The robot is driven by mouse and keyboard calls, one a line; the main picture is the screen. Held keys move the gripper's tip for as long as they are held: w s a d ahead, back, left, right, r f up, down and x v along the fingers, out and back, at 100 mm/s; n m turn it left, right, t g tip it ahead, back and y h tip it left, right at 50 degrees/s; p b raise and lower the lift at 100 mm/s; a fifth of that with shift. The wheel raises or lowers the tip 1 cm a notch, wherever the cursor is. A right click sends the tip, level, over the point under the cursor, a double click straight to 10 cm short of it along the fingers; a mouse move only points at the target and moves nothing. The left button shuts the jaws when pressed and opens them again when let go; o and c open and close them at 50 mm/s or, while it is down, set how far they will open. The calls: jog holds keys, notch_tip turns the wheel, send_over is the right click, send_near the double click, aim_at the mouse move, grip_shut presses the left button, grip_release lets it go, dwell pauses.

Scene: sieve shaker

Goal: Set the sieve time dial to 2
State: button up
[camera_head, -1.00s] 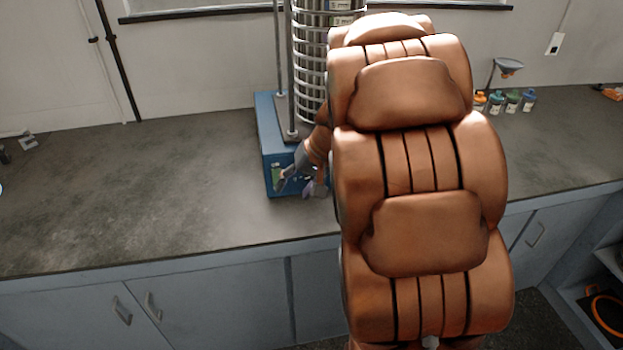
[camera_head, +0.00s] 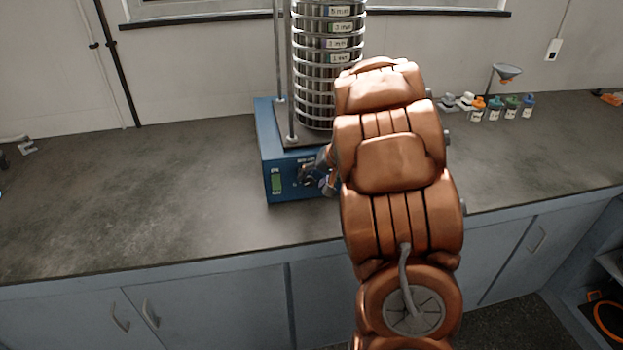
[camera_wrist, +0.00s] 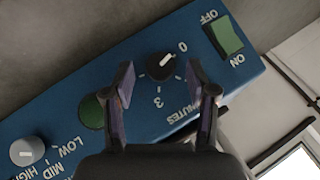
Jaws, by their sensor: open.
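The sieve shaker's blue base (camera_head: 268,160) stands on the counter, its control panel (camera_wrist: 130,127) filling much of the wrist view. The time dial (camera_wrist: 160,66) is a small black knob with a white pointer, marked 0 and 3 with "MINUTES" beside it. Its pointer is turned toward the 0. My gripper (camera_wrist: 165,84) is open, one finger on each side of the dial in the picture; I cannot tell whether they touch it. In the head view my gripper (camera_head: 316,180) is at the base's front, covering part of the panel.
A green OFF/ON switch (camera_wrist: 225,35), a round green button (camera_wrist: 91,112) and a grey LOW/MID/HIGH knob (camera_wrist: 26,152) share the panel. The sieve stack (camera_head: 318,75) rises above the base between metal rods. Small bottles (camera_head: 495,110) stand at right.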

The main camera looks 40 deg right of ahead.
jog(key=shift+w+a+f, duration=0.1)
jog(key=shift+w+f, duration=0.3)
jog(key=shift+f, duration=0.05)
jog(key=shift+c, duration=0.3)
grip_shut()
